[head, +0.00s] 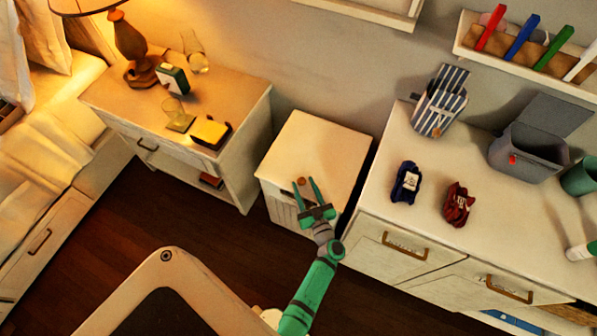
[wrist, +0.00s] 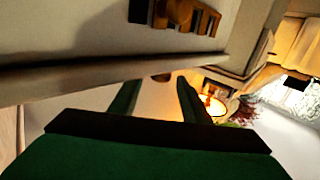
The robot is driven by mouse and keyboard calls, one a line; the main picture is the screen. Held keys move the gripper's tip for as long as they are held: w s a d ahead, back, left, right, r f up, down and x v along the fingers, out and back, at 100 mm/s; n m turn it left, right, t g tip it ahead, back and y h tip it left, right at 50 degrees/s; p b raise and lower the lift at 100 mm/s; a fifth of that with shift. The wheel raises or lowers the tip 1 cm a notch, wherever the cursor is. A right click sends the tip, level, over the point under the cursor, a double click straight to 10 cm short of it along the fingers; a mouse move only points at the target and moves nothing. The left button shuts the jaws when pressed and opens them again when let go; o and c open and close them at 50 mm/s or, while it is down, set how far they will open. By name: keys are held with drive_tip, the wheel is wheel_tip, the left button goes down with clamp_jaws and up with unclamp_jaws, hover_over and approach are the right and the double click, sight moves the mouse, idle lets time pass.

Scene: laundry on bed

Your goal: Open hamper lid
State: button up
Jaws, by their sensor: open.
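The white hamper (head: 285,207) stands between the nightstand and the dresser in the head view. Its flat pale lid (head: 318,142) lies shut on top. A small brown knob (head: 300,181) shows near the lid's front edge. My green gripper (head: 305,184) is open and empty, with its fingertips at the front part of the lid, close around the knob. I cannot tell whether they touch it. In the wrist view the two open fingers (wrist: 158,88) show, with a small brown spot between their tips that may be the knob.
A nightstand (head: 258,105) with a lamp, glasses and small boxes stands left of the hamper. A white dresser (head: 440,245) stands close on the right, bearing a striped box, a blue bundle, a red bundle and an open grey bin (head: 527,155). Dark floor lies in front.

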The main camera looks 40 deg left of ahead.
sight(298, 176)
drive_tip(key=x, duration=0.7)
drive_tip(key=shift+c, duration=0.3)
drive_tip(key=shift+d, duration=0.1)
clamp_jaws()
